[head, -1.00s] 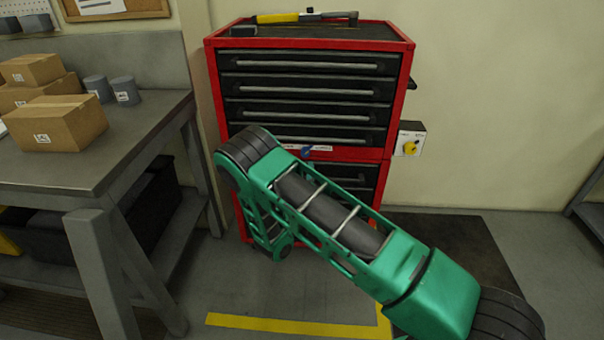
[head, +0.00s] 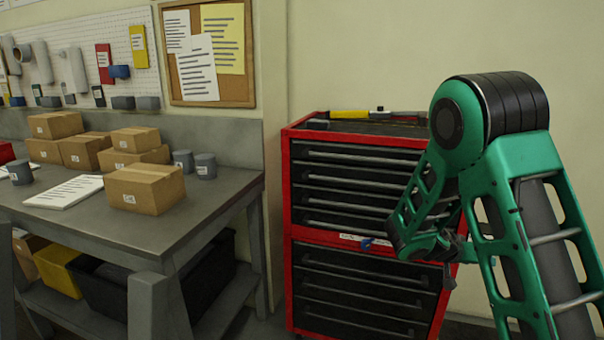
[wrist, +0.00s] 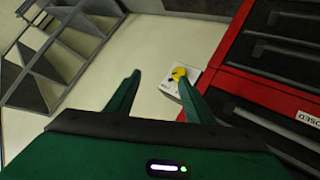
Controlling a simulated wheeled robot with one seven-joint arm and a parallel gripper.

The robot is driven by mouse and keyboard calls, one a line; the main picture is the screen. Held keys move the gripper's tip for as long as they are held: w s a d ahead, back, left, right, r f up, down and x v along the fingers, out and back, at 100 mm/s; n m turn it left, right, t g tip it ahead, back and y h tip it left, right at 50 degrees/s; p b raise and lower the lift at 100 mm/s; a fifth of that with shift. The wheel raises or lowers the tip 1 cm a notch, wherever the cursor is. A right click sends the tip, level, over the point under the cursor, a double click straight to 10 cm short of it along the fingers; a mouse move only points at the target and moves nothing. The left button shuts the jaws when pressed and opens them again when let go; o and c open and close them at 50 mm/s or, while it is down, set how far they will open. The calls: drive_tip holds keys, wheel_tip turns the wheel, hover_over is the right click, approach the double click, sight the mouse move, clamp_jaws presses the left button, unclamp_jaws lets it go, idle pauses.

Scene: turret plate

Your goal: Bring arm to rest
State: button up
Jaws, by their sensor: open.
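My green arm rises at the right of the head view, bent at a black-banded joint, with its forearm running down in front of the red tool cabinet (head: 287,200). My gripper's fingers are hard to make out there. In the wrist view my gripper (wrist: 160,90) is open, its two green fingers apart with nothing held between them. Beyond the fingers is a small white box with a yellow knob (wrist: 180,75) on the wall beside the cabinet. The cabinet's drawers look shut.
A grey workbench (head: 215,210) at the left carries several cardboard boxes (head: 145,188), grey cups (head: 205,166) and paper. A yellow-handled tool (head: 350,115) lies on the cabinet top. A grey shelf rack (wrist: 60,60) stands in the wrist view, with bare wall between it and the cabinet.

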drive_tip(key=s+d+r+m+g+y, duration=0.1)
drive_tip(key=s+r+g+y, duration=0.1)
drive_tip(key=s, duration=0.7)
drive_tip(key=s+d+r+m+g+y, duration=0.1)
drive_tip(key=s+r+g+y, duration=0.15)
drive_tip(key=s, duration=0.65)
drive_tip(key=s+a+r+n+y, duration=0.1)
drive_tip(key=s+a, duration=0.4)
drive_tip(key=s, duration=0.5)
drive_tip(key=s+a+r+n+y, duration=0.1)
drive_tip(key=s+a+y, duration=0.4)
drive_tip(key=s, duration=0.5)
drive_tip(key=shift+a+r+n+y, duration=0.15)
drive_tip(key=shift+r+n+y, duration=0.25)
drive_tip(key=shift+r, duration=0.45)
drive_tip(key=shift+s, duration=0.1)
